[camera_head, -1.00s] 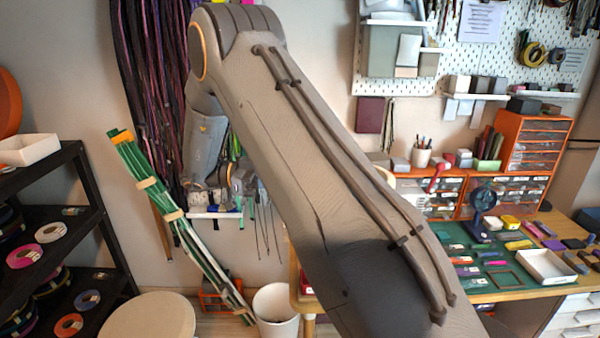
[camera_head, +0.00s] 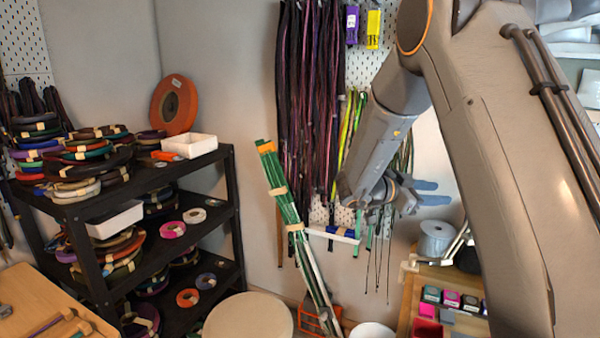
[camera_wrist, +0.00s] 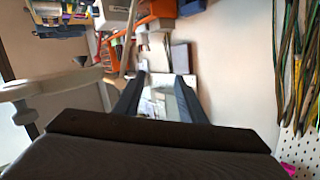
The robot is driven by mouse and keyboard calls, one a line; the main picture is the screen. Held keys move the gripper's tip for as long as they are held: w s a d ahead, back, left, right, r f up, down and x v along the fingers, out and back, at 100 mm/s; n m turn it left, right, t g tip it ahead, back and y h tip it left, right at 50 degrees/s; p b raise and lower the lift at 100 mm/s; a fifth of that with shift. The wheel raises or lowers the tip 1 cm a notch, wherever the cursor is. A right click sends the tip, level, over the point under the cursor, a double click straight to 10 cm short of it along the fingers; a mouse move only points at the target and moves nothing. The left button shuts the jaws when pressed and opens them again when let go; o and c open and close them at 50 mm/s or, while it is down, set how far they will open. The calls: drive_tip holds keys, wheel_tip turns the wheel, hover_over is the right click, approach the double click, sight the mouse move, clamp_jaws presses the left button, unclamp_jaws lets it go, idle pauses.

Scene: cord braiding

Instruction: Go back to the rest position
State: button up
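My gripper (camera_head: 436,192) hangs in front of the wall, just right of the hanging dark cords (camera_head: 308,100). Its two fingers point to the right in the head view. In the wrist view my gripper (camera_wrist: 160,78) has its fingers apart with nothing between them. My forearm fills the right side of the head view and hides part of the wall and bench behind it.
A black shelf rack (camera_head: 150,180) with cord coils and spools stands at left. A round stool top (camera_head: 248,318) is at the bottom centre. A green-and-white bundle (camera_head: 290,220) leans on the wall. A bench with small coloured boxes (camera_head: 450,298) lies below my gripper.

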drive_tip(key=w+a+f+n+t+y+b, duration=0.1)
drive_tip(key=w+a+f+n+t+y, duration=0.1)
drive_tip(key=w+a+n+t+y, duration=0.25)
drive_tip(key=s+a+f+n+y+b, duration=0.2)
drive_tip(key=s+a+f+n+y, duration=0.6)
drive_tip(key=a, duration=0.4)
drive_tip(key=s+f+n+g+y+b, duration=0.1)
drive_tip(key=s+f+n+g, duration=0.1)
drive_tip(key=s, duration=1)
drive_tip(key=s+f+n+g+y+b, duration=0.1)
drive_tip(key=s+f+n+g, duration=0.2)
drive_tip(key=s, duration=0.9)
wheel_tip(320, 180, down, 4)
drive_tip(key=shift+a+r+g+y, duration=0.1)
drive_tip(key=shift+a+g+y, duration=0.25)
drive_tip(key=shift+g, duration=0.9)
drive_tip(key=shift+w, duration=0.1)
